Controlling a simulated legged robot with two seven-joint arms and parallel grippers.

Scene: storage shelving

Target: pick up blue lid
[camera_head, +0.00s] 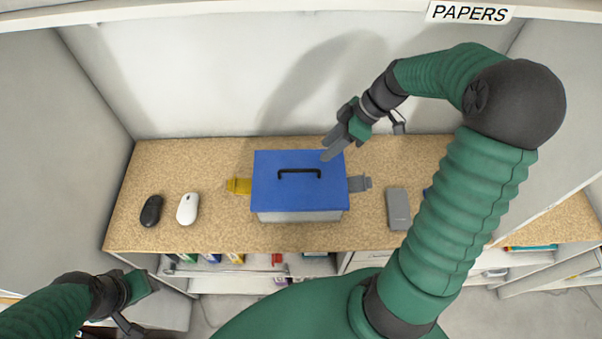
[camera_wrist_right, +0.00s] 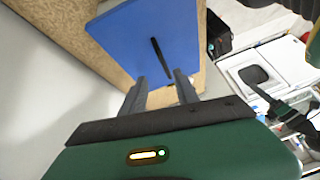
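The blue lid (camera_head: 270,185) lies flat on a pale box (camera_head: 300,216) at the middle of the shelf and has a black handle (camera_head: 299,171) on top. My right gripper (camera_head: 328,154) is above the lid's back right part, apart from the handle. In the right wrist view the fingers (camera_wrist_right: 160,92) are spread with nothing between them, and the blue lid (camera_wrist_right: 150,30) with its black handle (camera_wrist_right: 160,58) lies beyond them. My left gripper (camera_head: 140,285) is at the lower left, away from the lid; its fingers do not show clearly.
Yellow (camera_head: 239,186) and grey (camera_head: 359,184) pieces flank the box. A black mouse (camera_head: 151,211) and a white mouse (camera_head: 187,208) lie at the left. A grey flat object (camera_head: 398,208) lies at the right. A wall stands close behind the wooden shelf (camera_head: 215,160).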

